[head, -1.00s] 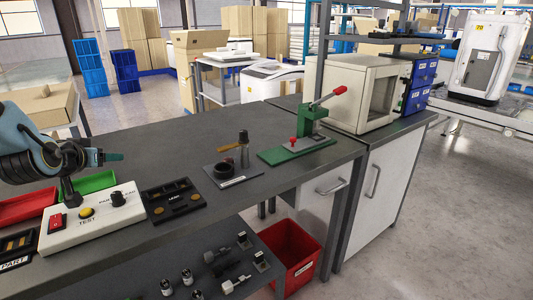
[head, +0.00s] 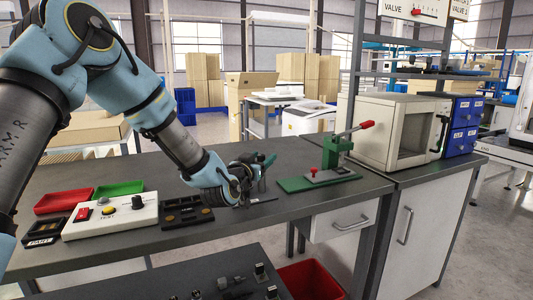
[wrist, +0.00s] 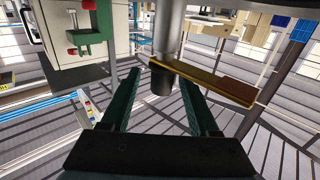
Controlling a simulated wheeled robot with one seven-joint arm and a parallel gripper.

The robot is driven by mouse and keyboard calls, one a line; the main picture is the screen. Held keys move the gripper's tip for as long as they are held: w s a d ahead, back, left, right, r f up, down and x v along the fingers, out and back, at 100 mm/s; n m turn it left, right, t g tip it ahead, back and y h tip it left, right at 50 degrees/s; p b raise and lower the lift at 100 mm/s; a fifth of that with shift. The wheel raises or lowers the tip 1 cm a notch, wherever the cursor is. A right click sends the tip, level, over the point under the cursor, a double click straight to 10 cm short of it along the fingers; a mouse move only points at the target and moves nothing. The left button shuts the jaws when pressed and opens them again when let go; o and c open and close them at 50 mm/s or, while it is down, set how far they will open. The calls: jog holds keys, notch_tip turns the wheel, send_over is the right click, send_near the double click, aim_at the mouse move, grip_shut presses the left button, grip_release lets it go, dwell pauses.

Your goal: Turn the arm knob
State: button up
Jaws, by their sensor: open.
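My gripper (head: 264,165) is well to the right of this box, low over the bench at a small fixture. In the wrist view, my open green fingers (wrist: 160,76) lie either side of a black cylinder end (wrist: 161,82) with a flat orange-brown handle (wrist: 215,86) beside it. I cannot tell whether the fingers touch it. My gripper mostly hides this fixture in the head view.
A green press (head: 333,165) with a red-tipped lever stands right of my gripper. A black tray (head: 184,218) lies between the box and my gripper. Red (head: 62,201) and green (head: 118,188) trays lie behind the box. A beige cabinet (head: 395,128) stands farther right.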

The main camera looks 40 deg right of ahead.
jog(key=shift+x, duration=1.5)
jog(key=shift+w, duration=0.1)
grip_shut()
